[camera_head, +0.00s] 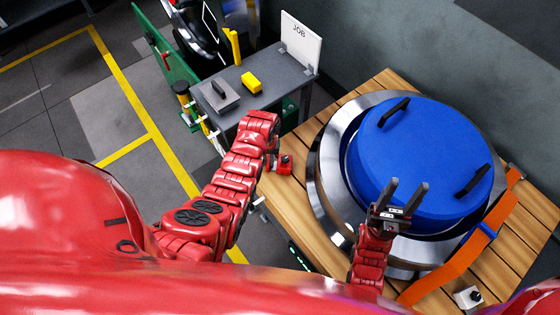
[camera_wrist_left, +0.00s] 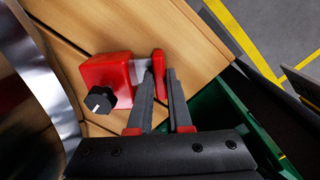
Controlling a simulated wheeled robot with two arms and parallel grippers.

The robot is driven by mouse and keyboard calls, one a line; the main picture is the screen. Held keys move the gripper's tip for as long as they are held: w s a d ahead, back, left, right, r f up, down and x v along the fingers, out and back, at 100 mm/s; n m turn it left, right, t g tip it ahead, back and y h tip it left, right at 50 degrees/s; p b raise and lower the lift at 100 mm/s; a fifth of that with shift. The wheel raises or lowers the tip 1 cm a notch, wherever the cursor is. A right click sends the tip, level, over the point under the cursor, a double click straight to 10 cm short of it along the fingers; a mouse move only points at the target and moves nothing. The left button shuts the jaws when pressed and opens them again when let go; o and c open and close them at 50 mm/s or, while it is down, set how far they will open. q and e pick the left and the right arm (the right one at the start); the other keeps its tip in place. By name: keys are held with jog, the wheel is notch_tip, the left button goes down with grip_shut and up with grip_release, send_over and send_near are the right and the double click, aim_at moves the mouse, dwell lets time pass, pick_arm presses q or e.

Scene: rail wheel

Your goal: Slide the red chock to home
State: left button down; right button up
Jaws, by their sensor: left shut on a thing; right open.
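The red chock (camera_head: 286,163) sits on the wooden slatted deck (camera_head: 288,196), left of the steel-rimmed wheel (camera_head: 325,165). In the left wrist view the chock (camera_wrist_left: 107,78) has a black knob (camera_wrist_left: 99,100) and a metal piece joining its block to an upright red tab. My left gripper (camera_wrist_left: 161,78) is shut on this tab, one dark finger on each side. In the head view that gripper is mostly hidden by its arm. My right gripper (camera_head: 406,186) is open and empty, over the front of the wheel's blue cover (camera_head: 410,150). No home mark is clearly visible.
The blue cover has two black handles. An orange strap (camera_head: 462,258) crosses the deck at right, near a pale block with a black knob (camera_head: 468,297). A grey table (camera_head: 262,108) with a JOB board (camera_head: 301,44) stands behind. A green bin (camera_wrist_left: 262,125) lies beyond the deck edge.

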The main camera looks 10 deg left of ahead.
aim_at(281, 162)
pick_arm(q)
jog(key=shift+d, duration=0.2)
jog(key=shift+w+d+b, duration=0.15)
jog(key=shift+d+b, duration=0.1)
jog(key=shift+d, duration=0.7)
jog(key=shift+w+d+b, duration=0.1)
jog(key=shift+d+b, duration=0.15)
jog(key=shift+d, duration=1.05)
jog(key=c, duration=0.6)
grip_release()
jog(key=shift+c, duration=0.2)
